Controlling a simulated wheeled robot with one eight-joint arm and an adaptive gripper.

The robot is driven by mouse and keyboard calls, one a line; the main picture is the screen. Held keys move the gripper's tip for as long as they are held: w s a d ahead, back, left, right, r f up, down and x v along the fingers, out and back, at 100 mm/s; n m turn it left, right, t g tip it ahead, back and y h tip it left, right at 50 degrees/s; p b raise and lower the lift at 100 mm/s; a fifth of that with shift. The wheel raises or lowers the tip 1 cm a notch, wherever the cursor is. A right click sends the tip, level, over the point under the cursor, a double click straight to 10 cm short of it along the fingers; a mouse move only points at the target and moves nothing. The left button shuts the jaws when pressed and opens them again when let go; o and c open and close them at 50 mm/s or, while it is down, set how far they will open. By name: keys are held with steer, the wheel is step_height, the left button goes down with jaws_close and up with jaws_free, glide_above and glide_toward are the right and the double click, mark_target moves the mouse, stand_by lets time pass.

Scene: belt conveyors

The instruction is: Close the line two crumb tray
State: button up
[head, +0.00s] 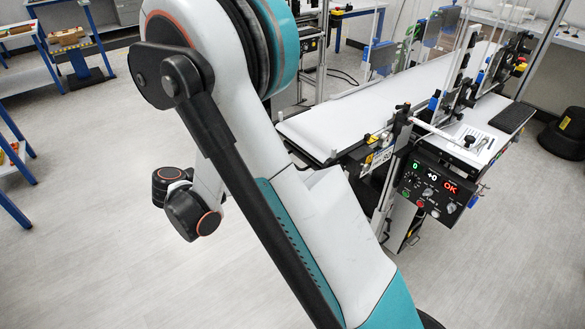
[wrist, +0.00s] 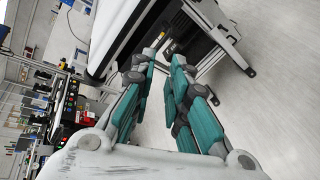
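No crumb tray can be told apart for sure in either view. In the wrist view a dark unit (wrist: 203,38) sits under the conveyor between its legs, with a small yellow mark near my fingertips. My gripper (wrist: 165,58) shows in the wrist view with its two teal fingers apart and floor visible between them. It holds nothing. Its tips point toward the conveyor's underside; contact cannot be told. In the head view my arm hides part of the floor and conveyor, and the gripper does not show.
A white-belted conveyor (head: 375,112) stands at the upper right in the head view. A black control panel (head: 432,188) with lit displays hangs at its near side. Blue-framed benches (head: 75,50) stand at the left. The pale floor (head: 95,215) at left is clear.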

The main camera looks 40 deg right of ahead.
steer(key=d+f+m+b, duration=0.1)
steer(key=d, duration=0.3)
steer(key=w+d+f+m+h+b, duration=0.1)
steer(key=d+f+m+b, duration=0.1)
steer(key=d, duration=0.2)
steer(key=d+f+m+b, duration=0.1)
steer(key=d+m, duration=0.1)
steer(key=d, duration=0.2)
steer(key=shift+w+d+f+h+b, duration=0.2)
steer(key=shift+w+h+b, duration=0.1)
steer(key=shift+b, duration=0.1)
jaws_close()
